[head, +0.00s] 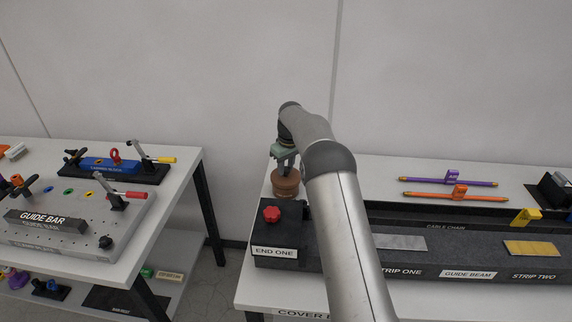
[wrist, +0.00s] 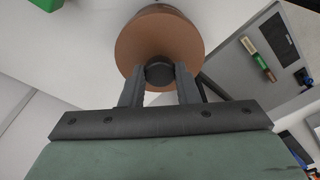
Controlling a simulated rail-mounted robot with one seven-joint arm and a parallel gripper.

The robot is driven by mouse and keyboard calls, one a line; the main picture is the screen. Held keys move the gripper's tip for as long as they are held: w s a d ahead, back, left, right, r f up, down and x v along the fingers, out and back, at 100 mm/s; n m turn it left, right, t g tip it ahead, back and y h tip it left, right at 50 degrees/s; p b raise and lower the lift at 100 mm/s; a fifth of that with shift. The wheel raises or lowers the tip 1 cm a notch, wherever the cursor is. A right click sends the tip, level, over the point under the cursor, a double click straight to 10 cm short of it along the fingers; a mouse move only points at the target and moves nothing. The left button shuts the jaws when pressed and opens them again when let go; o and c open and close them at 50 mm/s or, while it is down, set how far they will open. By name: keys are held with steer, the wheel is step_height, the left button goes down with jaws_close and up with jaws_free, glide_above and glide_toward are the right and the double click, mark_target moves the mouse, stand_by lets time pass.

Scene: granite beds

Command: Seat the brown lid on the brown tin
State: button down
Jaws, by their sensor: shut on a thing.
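My gripper (head: 285,166) points down at the back left corner of the right bench. In the wrist view its two fingers (wrist: 159,76) are shut on the dark knob of the brown lid (wrist: 158,43). The round lid fills the top middle of that view. In the head view the lid (head: 286,178) shows just under the fingers, with the brown tin (head: 286,192) directly below it. The two look stacked and roughly lined up. I cannot tell whether the lid is fully down or slightly apart or tilted. The lid hides most of the tin from the wrist.
The black END ONE block (head: 276,233) with a red knob (head: 271,214) stands just in front of the tin. A long guide beam (head: 450,262) and purple and orange rods (head: 440,196) lie to the right. A separate bench (head: 178,178) stands left, across a gap.

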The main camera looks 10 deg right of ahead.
mark_target(290, 179)
steer(key=shift+f+b, duration=0.4)
steer(key=shift+f, duration=0.4)
stand_by(0.7)
steer(key=c, duration=1)
jaws_free()
steer(key=shift+r, duration=0.1)
steer(key=r, duration=0.5)
steer(key=s+r, duration=0.1)
steer(key=r, duration=0.5)
steer(key=s+d+r+b, duration=0.1)
steer(key=r, duration=0.5)
steer(key=shift+r, duration=0.1)
